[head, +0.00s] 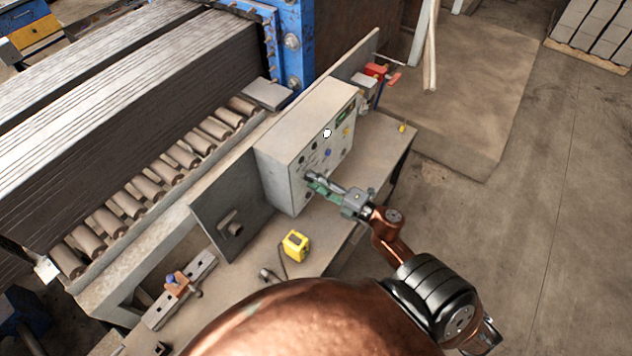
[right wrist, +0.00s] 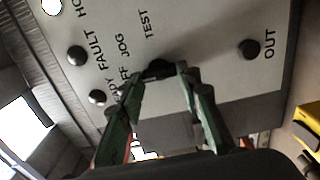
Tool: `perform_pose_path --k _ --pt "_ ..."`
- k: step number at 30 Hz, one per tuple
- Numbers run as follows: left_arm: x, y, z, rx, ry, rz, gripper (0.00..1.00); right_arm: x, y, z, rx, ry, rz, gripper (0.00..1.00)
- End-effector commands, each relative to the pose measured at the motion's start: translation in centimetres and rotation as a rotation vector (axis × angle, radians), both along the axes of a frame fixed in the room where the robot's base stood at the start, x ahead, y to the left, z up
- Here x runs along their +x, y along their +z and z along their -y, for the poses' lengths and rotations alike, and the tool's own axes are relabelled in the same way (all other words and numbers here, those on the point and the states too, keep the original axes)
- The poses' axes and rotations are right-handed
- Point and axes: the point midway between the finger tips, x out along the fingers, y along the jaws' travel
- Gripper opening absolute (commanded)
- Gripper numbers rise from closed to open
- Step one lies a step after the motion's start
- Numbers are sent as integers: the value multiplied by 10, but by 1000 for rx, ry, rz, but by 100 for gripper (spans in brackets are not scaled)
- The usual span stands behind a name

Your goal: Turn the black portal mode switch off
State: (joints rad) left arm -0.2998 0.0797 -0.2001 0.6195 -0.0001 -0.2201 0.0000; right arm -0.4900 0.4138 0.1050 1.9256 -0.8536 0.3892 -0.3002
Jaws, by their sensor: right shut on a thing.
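The grey control box (head: 277,172) stands on the bench, with its panel of knobs and lamps facing right. In the right wrist view, the black switch (right wrist: 158,68) sits by the labels JOG and TEST, with OFF partly hidden. My right gripper (head: 312,181) reaches the lower part of the panel. In the right wrist view its green-grey fingers (right wrist: 160,78) are on either side of the switch and shut on it. The way the knob points is hard to tell. My left gripper is not in view.
Other black knobs sit close by, one near FAULT (right wrist: 77,55) and one near OUT (right wrist: 249,49). A yellow device (head: 295,245) with a cable lies on the bench. A red vise-like tool (head: 378,73) is behind the box.

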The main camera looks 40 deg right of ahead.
Motion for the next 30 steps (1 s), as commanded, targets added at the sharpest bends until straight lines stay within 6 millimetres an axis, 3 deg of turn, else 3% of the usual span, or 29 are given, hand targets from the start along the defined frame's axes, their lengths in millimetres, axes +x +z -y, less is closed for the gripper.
perform_pose_path --k 2,3,10,21,30 --pt "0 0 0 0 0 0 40 0 1 1 -3 -1 1 7" --pt "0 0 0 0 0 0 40 0 1 1 -3 -1 1 33" --pt "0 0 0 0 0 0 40 0 0 0 -1 0 0 49" --pt "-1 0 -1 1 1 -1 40 -5 0 2 0 -1 -1 49" --pt "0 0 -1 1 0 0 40 -58 -1 17 1 -3 -3 49"
